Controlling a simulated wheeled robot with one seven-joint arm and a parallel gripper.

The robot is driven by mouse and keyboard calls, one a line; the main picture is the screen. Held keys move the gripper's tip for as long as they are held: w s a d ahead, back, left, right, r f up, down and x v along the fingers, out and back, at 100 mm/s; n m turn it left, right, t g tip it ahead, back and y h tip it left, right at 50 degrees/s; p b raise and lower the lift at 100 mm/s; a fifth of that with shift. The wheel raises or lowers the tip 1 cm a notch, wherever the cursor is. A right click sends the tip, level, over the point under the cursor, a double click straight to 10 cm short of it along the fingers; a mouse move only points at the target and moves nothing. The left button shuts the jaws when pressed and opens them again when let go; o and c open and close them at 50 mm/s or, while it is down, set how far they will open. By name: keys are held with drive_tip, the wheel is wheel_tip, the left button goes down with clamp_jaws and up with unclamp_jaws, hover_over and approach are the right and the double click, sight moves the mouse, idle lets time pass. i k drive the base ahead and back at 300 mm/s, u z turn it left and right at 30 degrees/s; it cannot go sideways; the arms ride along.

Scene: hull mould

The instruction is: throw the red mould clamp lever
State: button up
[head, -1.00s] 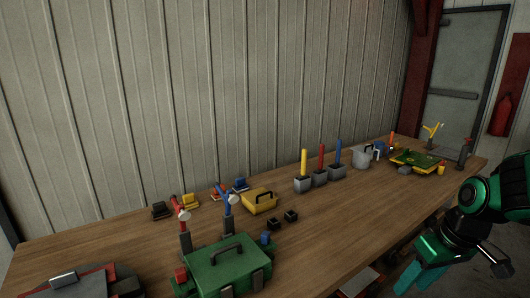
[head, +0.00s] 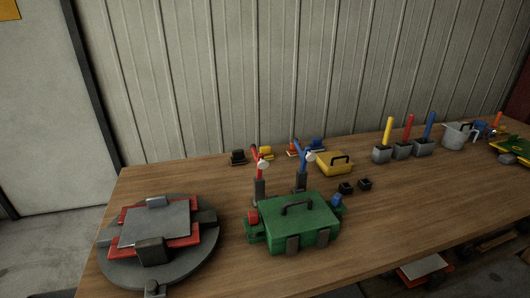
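The red clamp lever (head: 255,160) stands raised and tilted on a dark grey post, with a pale round knob near its upper part. It is at the back left of the green mould box (head: 313,216), which has a black handle on top. A similar blue lever (head: 299,152) stands on its own post just to the right. My gripper is not in view.
A round grey turntable (head: 118,268) with red and grey plates lies at the left of the wooden table (head: 395,215). A yellow box (head: 334,167), small dark blocks (head: 346,188) and grey holders (head: 402,150) with coloured upright bars stand to the right.

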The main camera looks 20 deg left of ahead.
sight(262, 164)
drive_tip(key=z, duration=0.9)
drive_tip(key=k, duration=0.7)
drive_tip(key=u, duration=1.65)
